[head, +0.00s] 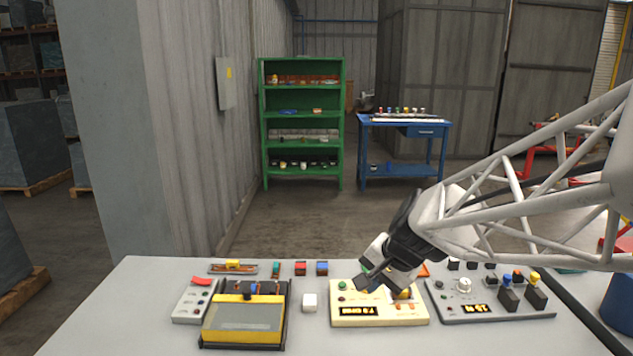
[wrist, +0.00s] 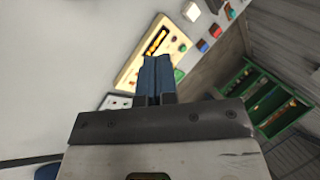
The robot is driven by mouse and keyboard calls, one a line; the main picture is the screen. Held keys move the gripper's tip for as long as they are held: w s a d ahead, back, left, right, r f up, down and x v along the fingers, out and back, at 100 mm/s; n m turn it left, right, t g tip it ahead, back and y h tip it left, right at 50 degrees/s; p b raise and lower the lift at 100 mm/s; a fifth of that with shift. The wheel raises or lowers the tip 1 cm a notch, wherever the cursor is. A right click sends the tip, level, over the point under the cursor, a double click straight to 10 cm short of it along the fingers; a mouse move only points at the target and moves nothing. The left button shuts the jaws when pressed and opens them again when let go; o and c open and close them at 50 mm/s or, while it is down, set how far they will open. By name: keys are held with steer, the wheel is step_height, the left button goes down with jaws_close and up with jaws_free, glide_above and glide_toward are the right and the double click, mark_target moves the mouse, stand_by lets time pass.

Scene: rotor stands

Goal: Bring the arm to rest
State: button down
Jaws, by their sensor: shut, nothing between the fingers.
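My gripper (head: 364,278) hangs over the cream control panel (head: 380,317) on the grey table in the head view. In the wrist view my gripper (wrist: 155,60) shows its two dark blue fingers shut together with nothing between them. The cream panel also shows in the wrist view (wrist: 135,72), just beyond the fingertips, with a lit display and buttons. My arm reaches in from the right in the head view and covers part of that panel. I cannot tell whether the fingertips touch it.
On the table (head: 130,305) stand a yellow-topped box (head: 243,318), a white block (head: 310,302), a white button box (head: 192,302) and a grey knob panel (head: 490,300). Several small coloured parts line the back edge. A green shelf (head: 302,125) and blue workbench (head: 405,124) stand farther back.

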steer(key=s+d+n+h, duration=0.2)
steer(key=s+d+n, duration=0.1)
steer(key=s, duration=0.7)
steer(key=s+d+n+g+h, duration=0.1)
steer(key=s+d+n+h, duration=0.1)
steer(key=s, duration=0.9)
steer(key=shift+s+d+r+n+h, duration=0.2)
steer(key=shift+d+r+n+h, duration=0.15)
steer(key=shift+d+n, duration=0.7)
steer(key=shift+d, duration=0.15)
